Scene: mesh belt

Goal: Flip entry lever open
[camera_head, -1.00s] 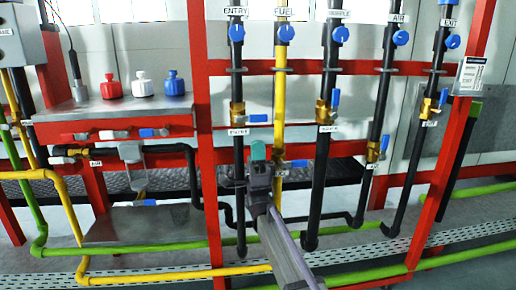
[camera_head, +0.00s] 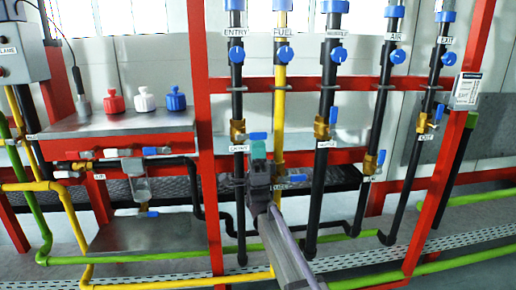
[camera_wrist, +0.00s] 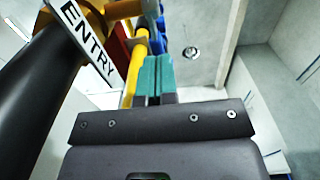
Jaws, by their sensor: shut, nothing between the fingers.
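The black entry pipe (camera_head: 238,90) runs vertically in the head view, with a brass valve (camera_head: 237,131) and a white ENTRY label below it. The entry lever (camera_head: 258,136) is blue and points sideways to the right from the valve. My gripper (camera_head: 258,150) has teal fingertips, shut and empty, just below the lever in the picture; I cannot tell whether they touch. In the wrist view, the shut fingertips (camera_wrist: 152,77) point up beside the ENTRY label (camera_wrist: 88,40) and brass valve (camera_wrist: 97,8). Blue parts show behind the fingertips, partly hidden.
The yellow fuel pipe (camera_head: 280,100) stands just right of the entry lever, with more black pipes and blue levers beyond. Red frame bars (camera_head: 200,100) cross in front and behind.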

